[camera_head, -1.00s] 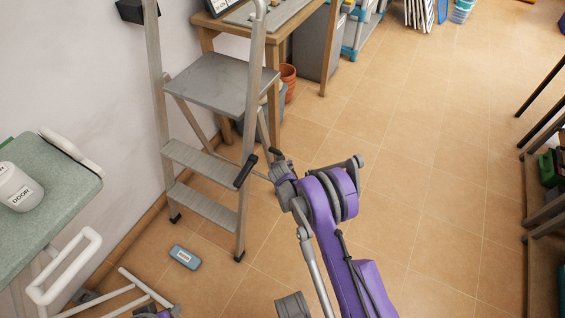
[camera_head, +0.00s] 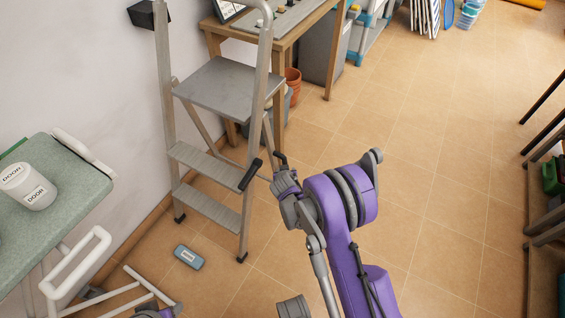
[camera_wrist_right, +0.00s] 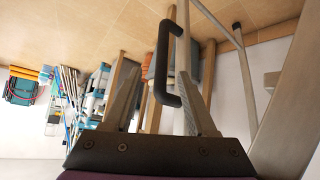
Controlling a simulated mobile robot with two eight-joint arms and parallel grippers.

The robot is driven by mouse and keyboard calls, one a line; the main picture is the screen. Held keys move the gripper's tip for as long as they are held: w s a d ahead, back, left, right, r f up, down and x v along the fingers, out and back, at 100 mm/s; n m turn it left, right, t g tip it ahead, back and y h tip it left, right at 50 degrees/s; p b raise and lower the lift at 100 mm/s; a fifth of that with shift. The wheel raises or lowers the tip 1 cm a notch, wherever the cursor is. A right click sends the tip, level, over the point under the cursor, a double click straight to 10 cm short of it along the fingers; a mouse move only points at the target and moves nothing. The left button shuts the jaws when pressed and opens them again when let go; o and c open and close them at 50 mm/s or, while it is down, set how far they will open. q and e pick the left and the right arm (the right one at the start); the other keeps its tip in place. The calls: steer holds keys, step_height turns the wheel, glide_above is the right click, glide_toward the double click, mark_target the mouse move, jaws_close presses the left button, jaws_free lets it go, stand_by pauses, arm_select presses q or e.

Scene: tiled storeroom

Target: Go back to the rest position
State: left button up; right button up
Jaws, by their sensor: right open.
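My right arm rises from the bottom middle of the head view, purple and grey. My right gripper (camera_head: 266,168) is at its far end, in front of the grey step ladder (camera_head: 212,205). In the right wrist view, two grey fingers stand apart above a dark screwed plate, so the gripper is open. A black handle-shaped piece (camera_wrist_right: 163,62) shows between them.
A green-topped trolley (camera_head: 70,205) with a white DOOR-labelled tub (camera_head: 40,196) stands at left. A blue-grey case (camera_head: 188,257) lies on the floor near the ladder. A wooden table (camera_head: 303,48) is behind, and shelving (camera_head: 542,215) stands at right. Tiled floor right of my arm is clear.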

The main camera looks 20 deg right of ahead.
steer(key=shift+r, duration=0.1)
steer(key=s+a+r+n+g+y, duration=0.1)
steer(key=s+a+r+g, duration=0.15)
steer(key=s+r, duration=1.15)
steer(key=s+a+r+n+g+y, duration=0.1)
steer(key=s+a+r+y, duration=0.15)
steer(key=s, duration=0.95)
steer(key=s+a+r+n+g+y, duration=0.15)
steer(key=s+a, duration=0.25)
steer(key=s, duration=0.7)
arm_select(q)
step_height(320, 180, up, 26)
steer(key=w+t+p, duration=0.1)
steer(key=p, duration=2.1)
steer(key=shift+p, duration=0.3)
arm_select(e)
step_height(320, 180, up, 27)
steer(key=w+t+h, duration=0.1)
steer(key=shift+w+d+f+t, duration=0.15)
steer(key=shift+d+t, duration=0.15)
steer(key=shift+t, duration=0.1)
